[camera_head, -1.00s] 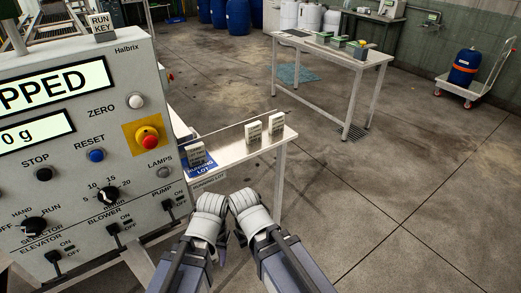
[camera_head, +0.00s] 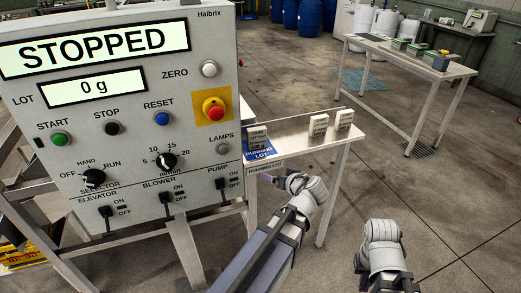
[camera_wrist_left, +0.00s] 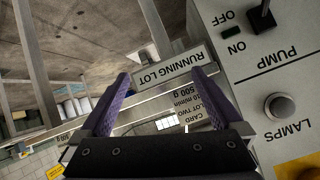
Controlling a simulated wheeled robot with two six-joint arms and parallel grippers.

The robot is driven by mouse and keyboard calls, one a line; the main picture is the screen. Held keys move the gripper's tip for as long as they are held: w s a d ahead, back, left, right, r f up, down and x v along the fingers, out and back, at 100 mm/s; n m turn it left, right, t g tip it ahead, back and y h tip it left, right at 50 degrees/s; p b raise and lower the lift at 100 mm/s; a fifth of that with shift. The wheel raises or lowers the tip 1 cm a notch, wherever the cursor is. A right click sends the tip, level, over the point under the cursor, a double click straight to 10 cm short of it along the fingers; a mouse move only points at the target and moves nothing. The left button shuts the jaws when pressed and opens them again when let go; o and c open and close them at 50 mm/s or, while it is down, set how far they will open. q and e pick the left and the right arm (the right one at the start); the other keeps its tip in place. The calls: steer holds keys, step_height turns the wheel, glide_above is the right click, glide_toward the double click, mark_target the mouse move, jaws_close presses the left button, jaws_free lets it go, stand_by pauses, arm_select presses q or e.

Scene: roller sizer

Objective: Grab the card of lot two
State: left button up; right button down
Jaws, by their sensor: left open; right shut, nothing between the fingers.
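Several-line lettering "CARD LOT TWO" shows upside down on a white card (camera_wrist_left: 190,112) in the left wrist view, between my left gripper's purple fingers (camera_wrist_left: 160,80). My left gripper (camera_head: 270,180) is open and empty, below and in front of the shelf edge. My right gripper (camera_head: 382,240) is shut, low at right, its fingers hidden.
The grey control panel (camera_head: 140,190), reading "STOPPED" and "0 g", stands close at left of the shelf (camera_head: 295,143). A "RUNNING LOT" label (camera_wrist_left: 172,68) is on the shelf's front edge. A table (camera_head: 420,62) stands behind. The floor at right is clear.

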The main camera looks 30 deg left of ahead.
mark_target(257, 136)
arm_select(q)
steer(key=w+a+r+n+t+y+b, duration=0.1)
steer(key=w+a+r, duration=0.1)
steer(key=a, duration=0.1)
steer(key=w+a+r+t+y+b, duration=0.1)
steer(key=a+r+t, duration=0.1)
steer(key=a, duration=0.1)
steer(key=w+a+r+n+t+y+b, duration=0.1)
steer(key=w+a+t, duration=0.1)
steer(key=a, duration=0.2)
steer(key=shift+w+a+r+n+y+b, duration=0.1)
steer(key=shift+w+r+n+y+b, duration=0.2)
steer(key=shift+w+r+b, duration=0.1)
steer(key=shift+a+r+t, duration=0.2)
steer(key=shift+r+t, duration=0.1)
steer(key=shift+t, duration=0.1)
steer(key=shift+x, duration=1.4)
steer(key=shift+w+a+r, duration=0.2)
steer(key=shift+w+r, duration=0.05)
steer(key=shift+w, duration=0.15)
steer(key=x, duration=0.3)
steer(key=shift+w+a+r+p, duration=0.15)
steer(key=shift+w+r+p, duration=0.15)
steer(key=shift+p, duration=0.1)
steer(key=shift+w+a+f, duration=0.1)
steer(key=shift+w+a, duration=0.15)
steer(key=shift+a, duration=0.05)
arm_select(e)
step_height(257, 136, down, 5)
steer(key=shift+r, duration=0.2)
